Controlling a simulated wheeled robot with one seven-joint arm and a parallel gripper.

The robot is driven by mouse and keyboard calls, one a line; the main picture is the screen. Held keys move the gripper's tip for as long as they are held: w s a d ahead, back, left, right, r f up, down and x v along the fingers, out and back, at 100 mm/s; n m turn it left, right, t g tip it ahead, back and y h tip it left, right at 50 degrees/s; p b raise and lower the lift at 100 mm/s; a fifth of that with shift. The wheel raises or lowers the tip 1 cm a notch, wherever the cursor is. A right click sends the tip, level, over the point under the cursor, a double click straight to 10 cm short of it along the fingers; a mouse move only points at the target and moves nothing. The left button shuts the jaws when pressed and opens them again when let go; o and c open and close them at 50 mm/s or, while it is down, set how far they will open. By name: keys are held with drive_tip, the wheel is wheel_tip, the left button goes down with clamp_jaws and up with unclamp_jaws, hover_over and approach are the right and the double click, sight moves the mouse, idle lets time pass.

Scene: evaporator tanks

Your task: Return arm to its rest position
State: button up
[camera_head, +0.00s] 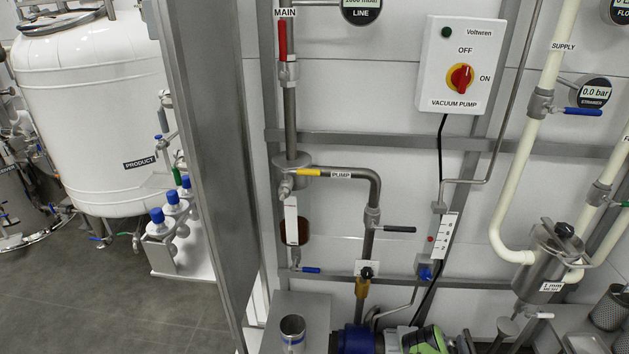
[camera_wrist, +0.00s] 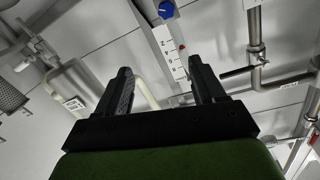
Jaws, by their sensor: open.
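My gripper (camera_wrist: 160,88) shows in the wrist view with its two black fingers spread apart and nothing between them. Behind the gap are a white numbered strip (camera_wrist: 171,52) and a wall panel. In the head view, a green and black part (camera_head: 425,340) shows at the bottom edge, cut off by the frame; I cannot tell whether it belongs to my arm. The fingers do not show clearly in the head view.
A vacuum pump switch box (camera_head: 461,64) hangs on the wall. Steel pipes with valves, such as the yellow-handled one (camera_head: 309,172), run down the wall. A grey upright post (camera_head: 215,150) stands left of them. A white product tank (camera_head: 88,110) stands farther left, with open floor (camera_head: 120,290) before it.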

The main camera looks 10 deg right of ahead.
drive_tip(key=w+d+r+g+h, duration=0.1)
drive_tip(key=w+d+r+g, duration=0.1)
drive_tip(key=w+r, duration=0.65)
drive_tip(key=w+a+r+m+g+y, duration=0.15)
drive_tip(key=a+r, duration=0.25)
drive_tip(key=r, duration=0.5)
drive_tip(key=w+a+r+g, duration=0.1)
drive_tip(key=w+a+r, duration=0.25)
drive_tip(key=r, duration=0.55)
drive_tip(key=s+a+r+n+g+y+p, duration=0.1)
drive_tip(key=s+a+r+n+g+y, duration=0.1)
drive_tip(key=s+a+r, duration=0.7)
drive_tip(key=s+a+r+n+g+y+p, duration=0.1)
drive_tip(key=s+a+r+n+y, duration=0.2)
drive_tip(key=s+a+r, duration=0.65)
drive_tip(key=s+a+f+n+g, duration=0.1)
drive_tip(key=s+a, duration=0.3)
drive_tip(key=s, duration=0.4)
drive_tip(key=s+a+f+n+g, duration=0.1)
drive_tip(key=s+a, duration=0.3)
drive_tip(key=s, duration=0.5)
drive_tip(key=shift+a+f+n+g+y, duration=0.25)
drive_tip(key=shift+a+n+g+y, duration=0.1)
drive_tip(key=shift+n+g, duration=0.25)
drive_tip(key=shift+w, duration=0.1)
